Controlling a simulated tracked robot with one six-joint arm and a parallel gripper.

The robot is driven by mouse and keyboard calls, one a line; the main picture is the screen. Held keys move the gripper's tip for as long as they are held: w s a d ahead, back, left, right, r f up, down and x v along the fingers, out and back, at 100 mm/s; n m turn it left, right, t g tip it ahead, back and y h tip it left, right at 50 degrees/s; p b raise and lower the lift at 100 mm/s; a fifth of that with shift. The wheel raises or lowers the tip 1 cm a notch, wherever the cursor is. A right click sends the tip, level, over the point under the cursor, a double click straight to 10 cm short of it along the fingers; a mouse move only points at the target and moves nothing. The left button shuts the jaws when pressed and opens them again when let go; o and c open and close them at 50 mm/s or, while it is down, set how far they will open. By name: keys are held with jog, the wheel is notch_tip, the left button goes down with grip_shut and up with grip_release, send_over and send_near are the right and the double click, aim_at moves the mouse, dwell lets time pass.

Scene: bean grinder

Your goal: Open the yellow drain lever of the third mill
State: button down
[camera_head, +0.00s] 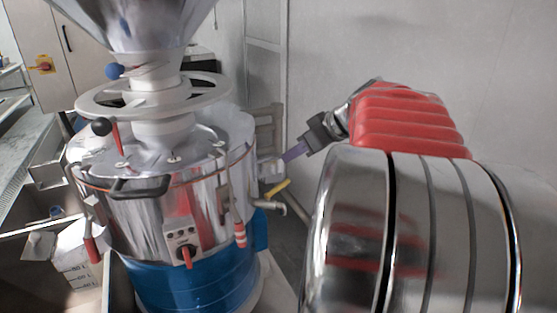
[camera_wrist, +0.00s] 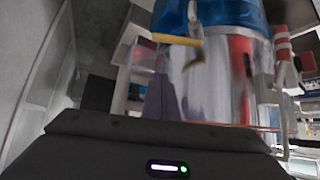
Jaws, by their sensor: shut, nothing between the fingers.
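The steel mill (camera_head: 160,190) stands on a blue base at the left of the head view. Its yellow lever (camera_head: 277,188) sticks out from the right side, on a small drain tap. In the wrist view the picture is turned over, and the yellow lever (camera_wrist: 176,39) lies roughly level above the grey-purple fingers. My gripper (camera_head: 285,156) is shut and empty, with its purple fingertips close to the mill's side fitting, above the lever. The fingers (camera_wrist: 160,98) also show in the wrist view. I cannot tell whether they touch the fitting; they look apart from the lever.
A red-and-white striped handle (camera_head: 240,235) hangs on the mill left of the lever. A switch panel (camera_head: 184,240) sits on the mill's front. A plain wall (camera_head: 400,50) lies behind, and the floor right of the mill looks clear.

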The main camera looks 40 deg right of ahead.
aim_at(278, 188)
jog(key=x, duration=0.9)
jog(key=shift+s, duration=0.1)
jog(key=shift+s+f, duration=0.2)
jog(key=shift+s, duration=0.05)
jog(key=shift+s+d+f, duration=0.1)
jog(key=shift+s+f, duration=0.2)
jog(key=shift+s, duration=0.45)
jog(key=shift+s+d+f, duration=0.15)
jog(key=shift+s+f, duration=0.15)
jog(key=shift+s, duration=0.5)
